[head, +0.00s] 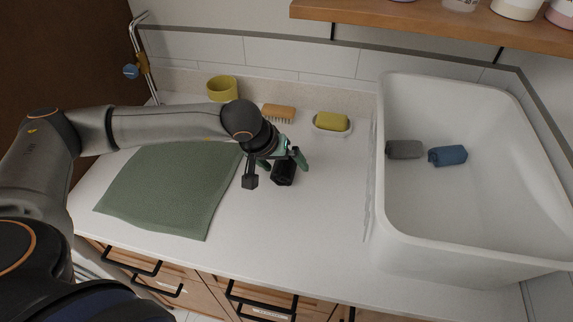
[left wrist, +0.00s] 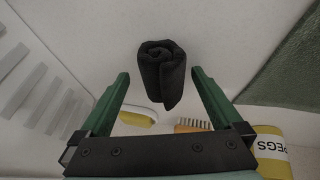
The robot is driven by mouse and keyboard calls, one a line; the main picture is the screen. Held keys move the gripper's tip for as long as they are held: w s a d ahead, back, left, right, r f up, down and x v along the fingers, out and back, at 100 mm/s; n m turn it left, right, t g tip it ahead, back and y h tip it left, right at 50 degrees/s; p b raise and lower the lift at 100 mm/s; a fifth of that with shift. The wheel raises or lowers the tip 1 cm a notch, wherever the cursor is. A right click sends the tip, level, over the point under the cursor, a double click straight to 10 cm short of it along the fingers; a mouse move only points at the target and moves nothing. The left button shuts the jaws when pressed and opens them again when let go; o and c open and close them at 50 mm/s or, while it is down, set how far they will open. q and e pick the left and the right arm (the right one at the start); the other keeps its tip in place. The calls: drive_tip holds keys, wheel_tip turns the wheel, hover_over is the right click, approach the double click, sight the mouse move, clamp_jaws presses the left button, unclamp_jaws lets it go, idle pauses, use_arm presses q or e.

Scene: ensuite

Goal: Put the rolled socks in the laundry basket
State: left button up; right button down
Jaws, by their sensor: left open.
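A black rolled pair of socks (head: 284,174) lies on the white counter. It also shows as a spiral roll in the left wrist view (left wrist: 161,72). My left gripper (head: 283,161), with green fingers, is open over it. In the left wrist view the roll appears between and partly beyond the fingertips, with a gap on both sides, and is not gripped. The white laundry basket (head: 428,245) stands at the right. A grey roll (head: 405,149) and a blue roll (head: 447,156) lie inside it. My right gripper is not in view.
A green mat (head: 165,185) lies left on the counter. A yellow pot (head: 222,88), a wooden brush (head: 279,113) and a yellow soap (head: 331,121) on a dish stand along the back. A wooden shelf (head: 440,22) overhangs the back right. The counter's front middle is clear.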

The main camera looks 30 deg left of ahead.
use_arm(q)
drive_tip(key=c, duration=1.4)
drive_tip(key=shift+o, duration=0.2)
drive_tip(key=shift+r, duration=0.1)
drive_tip(key=shift+r, duration=0.3)
wheel_tip(320, 180, up, 2)
drive_tip(key=s+d+r+b, duration=0.2)
drive_tip(key=s+d+r, duration=0.5)
drive_tip(key=s+r, duration=0.3)
drive_tip(key=shift+s+d+b, duration=0.2)
drive_tip(key=shift+s+b, duration=0.2)
drive_tip(key=shift+s, duration=0.55)
